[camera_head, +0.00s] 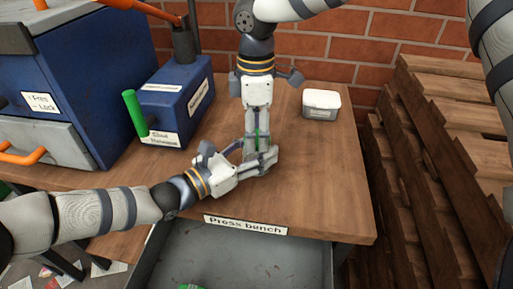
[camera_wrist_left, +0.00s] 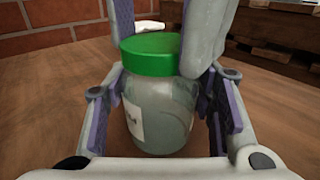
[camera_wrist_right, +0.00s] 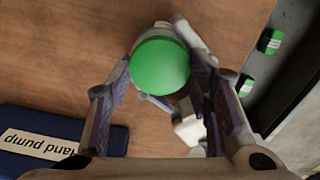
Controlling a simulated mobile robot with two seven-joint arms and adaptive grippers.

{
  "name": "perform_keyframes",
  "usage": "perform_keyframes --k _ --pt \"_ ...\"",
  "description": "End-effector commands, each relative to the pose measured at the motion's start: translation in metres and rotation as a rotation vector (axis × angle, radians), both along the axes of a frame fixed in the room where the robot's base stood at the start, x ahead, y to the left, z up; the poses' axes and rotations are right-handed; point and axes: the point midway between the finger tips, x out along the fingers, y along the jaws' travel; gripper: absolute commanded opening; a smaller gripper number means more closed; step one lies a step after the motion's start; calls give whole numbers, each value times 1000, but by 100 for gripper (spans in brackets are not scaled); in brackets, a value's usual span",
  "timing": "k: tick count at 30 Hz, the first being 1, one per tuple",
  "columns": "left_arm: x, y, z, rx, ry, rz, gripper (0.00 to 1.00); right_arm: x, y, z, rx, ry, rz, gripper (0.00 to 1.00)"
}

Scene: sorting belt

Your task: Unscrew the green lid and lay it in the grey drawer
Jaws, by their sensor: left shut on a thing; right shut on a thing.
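A glass jar (camera_wrist_left: 160,115) with a white label and a green lid (camera_wrist_left: 155,52) stands upright on the bench, lid on the jar. My left gripper (camera_head: 258,162) is shut on the jar's body from the side; its fingers flank the glass in the left wrist view. My right gripper (camera_head: 257,148) points down from above and is shut on the green lid, which shows from above between its fingers in the right wrist view (camera_wrist_right: 160,66). In the head view the grippers mostly hide the jar. The grey drawer (camera_head: 240,252) is open below the bench's front edge.
Small green items (camera_wrist_right: 270,41) lie in the drawer. A blue hand pump box (camera_head: 178,103) with a green lever and a larger blue press (camera_head: 85,65) stand left. A white tub (camera_head: 321,104) stands at the back right. Wooden pallets (camera_head: 450,150) are right of the bench.

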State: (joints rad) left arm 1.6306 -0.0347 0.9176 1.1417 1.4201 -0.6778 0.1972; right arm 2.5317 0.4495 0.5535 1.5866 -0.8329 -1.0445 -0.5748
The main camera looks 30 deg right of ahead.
Motion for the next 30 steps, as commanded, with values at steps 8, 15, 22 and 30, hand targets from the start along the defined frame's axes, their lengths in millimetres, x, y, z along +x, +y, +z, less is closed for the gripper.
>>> perform_keyframes --k 8,15,22,30 --pt "0 0 0 0 0 1 0 0 0 -1 0 2 37 6" --pt "0 0 0 0 -1 0 0 0 0 0 -1 1 469 6" --pt "0 0 0 -1 -1 0 0 0 0 0 -1 0 503 6" --pt "0 0 0 -1 -1 -1 0 1 0 0 -1 -1 901 6"
